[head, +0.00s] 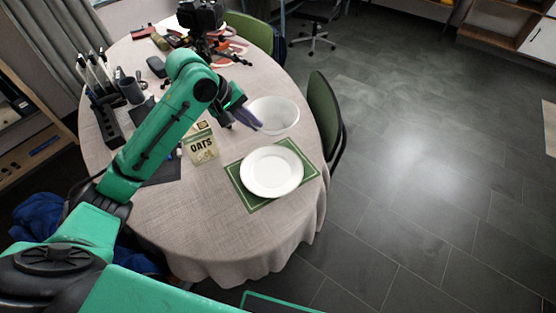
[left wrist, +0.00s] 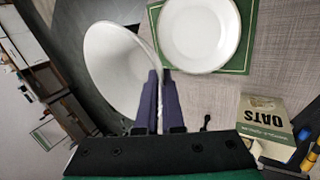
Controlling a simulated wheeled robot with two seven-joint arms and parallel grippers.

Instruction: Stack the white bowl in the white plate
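The white bowl (head: 279,113) is near the right side of the round table, behind the white plate (head: 271,172). The plate lies flat and empty on a green placemat (head: 249,204). My left gripper (head: 250,119) is at the bowl's left rim. In the left wrist view, its two purple fingers (left wrist: 161,92) are close together with the bowl's rim (left wrist: 153,66) between them. The bowl also shows there (left wrist: 108,62), with the plate (left wrist: 200,32) beside it. I cannot tell whether the bowl touches the table. My right gripper is not in view.
An oats box (head: 201,144) stands left of the plate and placemat. A black camera on a tripod (head: 203,22) and several small items stand at the back of the table (head: 190,235). Green chairs (head: 325,115) stand at the right and back. The table's front is clear.

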